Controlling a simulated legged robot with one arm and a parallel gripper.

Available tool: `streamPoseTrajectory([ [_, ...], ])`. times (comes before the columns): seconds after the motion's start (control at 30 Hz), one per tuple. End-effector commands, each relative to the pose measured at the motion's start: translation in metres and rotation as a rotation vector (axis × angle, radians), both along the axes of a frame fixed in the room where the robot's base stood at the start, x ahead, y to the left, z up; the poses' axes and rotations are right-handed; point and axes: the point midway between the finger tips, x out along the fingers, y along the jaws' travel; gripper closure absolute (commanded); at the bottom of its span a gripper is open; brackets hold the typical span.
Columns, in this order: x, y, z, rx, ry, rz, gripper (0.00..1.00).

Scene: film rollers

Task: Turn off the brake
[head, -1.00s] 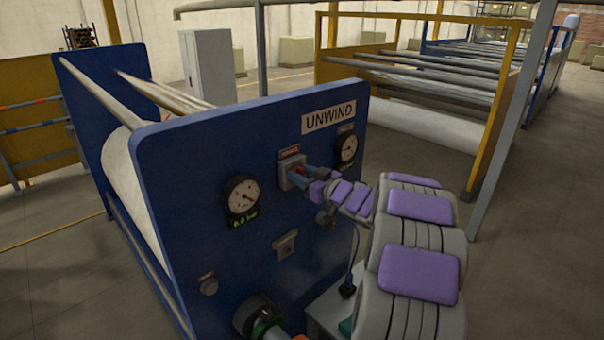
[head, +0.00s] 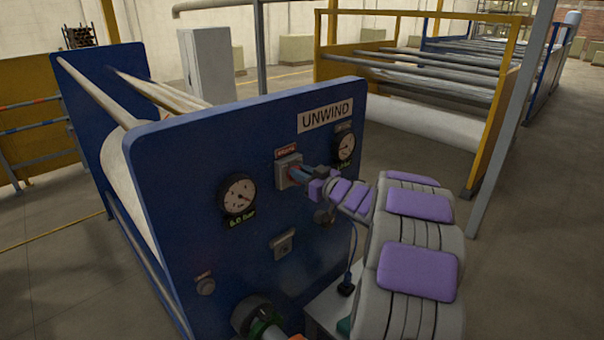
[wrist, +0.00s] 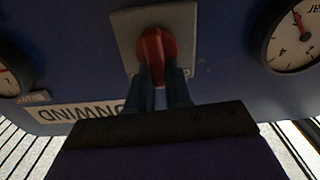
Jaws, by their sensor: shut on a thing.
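The brake switch is a red rotary knob (wrist: 154,44) on a pale square plate (wrist: 188,22), below a small red label (head: 286,153) on the blue UNWIND panel. The label's text is too small to read. In the wrist view my gripper (wrist: 163,75) has its two dark fingers closed on either side of the knob's handle. In the head view my gripper (head: 302,174) reaches the switch box (head: 288,165) from the right and hides most of the knob.
A round gauge (head: 238,194) with a green readout is left of the switch. Another gauge (head: 344,146) is close on its upper right. Lower down are a small plate fitting (head: 283,245), a round button (head: 205,286) and a dark round hub (head: 255,316).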

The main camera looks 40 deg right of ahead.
Motion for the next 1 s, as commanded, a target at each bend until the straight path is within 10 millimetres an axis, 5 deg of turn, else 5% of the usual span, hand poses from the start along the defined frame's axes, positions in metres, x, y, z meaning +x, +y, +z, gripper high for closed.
streamPoseTrajectory([
  [0.37,0.0000,0.0000,-0.0022,-0.099,-0.008,-0.002,1.00],
  [1.0,-0.0006,0.0087,-0.0062,-0.579,-0.046,-0.001,1.00],
])
